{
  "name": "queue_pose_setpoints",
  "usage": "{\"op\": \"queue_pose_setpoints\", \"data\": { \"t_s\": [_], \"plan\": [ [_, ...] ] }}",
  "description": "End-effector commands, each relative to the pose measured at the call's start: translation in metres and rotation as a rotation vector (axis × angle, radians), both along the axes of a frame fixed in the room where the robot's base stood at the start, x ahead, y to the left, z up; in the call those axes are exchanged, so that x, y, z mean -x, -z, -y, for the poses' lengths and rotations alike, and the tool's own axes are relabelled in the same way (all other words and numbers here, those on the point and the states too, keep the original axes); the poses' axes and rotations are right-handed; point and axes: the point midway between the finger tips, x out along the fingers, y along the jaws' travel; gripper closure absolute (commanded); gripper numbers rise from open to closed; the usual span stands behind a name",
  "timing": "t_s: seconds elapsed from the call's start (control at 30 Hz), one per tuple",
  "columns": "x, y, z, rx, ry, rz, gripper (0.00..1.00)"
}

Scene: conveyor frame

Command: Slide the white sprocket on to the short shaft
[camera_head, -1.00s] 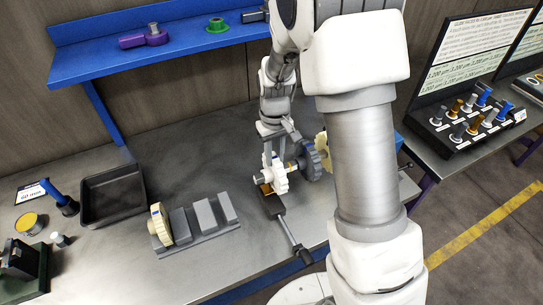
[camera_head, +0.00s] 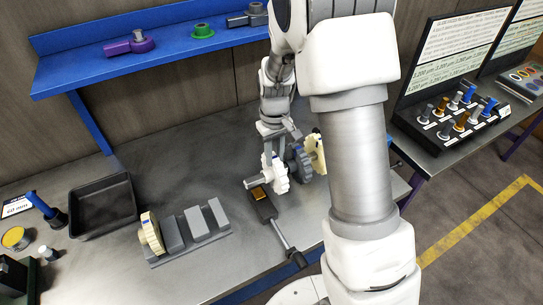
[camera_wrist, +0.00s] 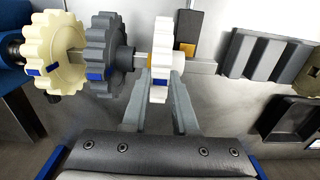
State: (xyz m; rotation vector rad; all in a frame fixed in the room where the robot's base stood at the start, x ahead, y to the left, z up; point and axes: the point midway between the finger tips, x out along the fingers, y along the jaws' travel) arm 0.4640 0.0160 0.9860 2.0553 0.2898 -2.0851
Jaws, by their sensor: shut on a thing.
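The white sprocket (camera_head: 275,175) is between my gripper's fingers (camera_head: 277,138); in the wrist view the white sprocket (camera_wrist: 160,58) stands upright there. My gripper (camera_wrist: 160,85) is shut on its lower part. A grey shaft (camera_head: 255,181) sticks out to the left of the sprocket in the head view. In the wrist view the shaft (camera_wrist: 203,67) shows on both sides of the sprocket, so the sprocket appears to be around it. A dark grey sprocket (camera_wrist: 103,58) and a cream sprocket (camera_wrist: 55,57) sit farther along the same line. The sprocket's bore is hidden.
A black-handled tool (camera_head: 279,232) with an orange patch lies just in front of the shaft. A grey slotted block (camera_head: 190,245) with a cream wheel (camera_head: 151,233) stands to the left. A black tray (camera_head: 103,232) is farther left. The bench behind the block is clear.

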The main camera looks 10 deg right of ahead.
Motion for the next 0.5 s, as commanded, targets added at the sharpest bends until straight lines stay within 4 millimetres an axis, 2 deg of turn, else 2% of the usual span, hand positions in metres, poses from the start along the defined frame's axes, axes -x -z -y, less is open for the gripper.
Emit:
{"op": "queue_pose_setpoints", "data": {
  "t_s": [0.07,0.1,0.27,0.5],
  "plan": [
    [-0.0004,-0.0003,0.0003,0.0,0.0,0.001,1.0],
    [-0.0004,-0.0003,0.0002,0.0,0.0,0.001,0.68],
    [-0.0003,-0.0002,0.0002,0.0,0.0,0.001,0.39],
    [0.0001,0.0002,0.0001,0.0,0.0,0.0,0.38]
  ]
}}
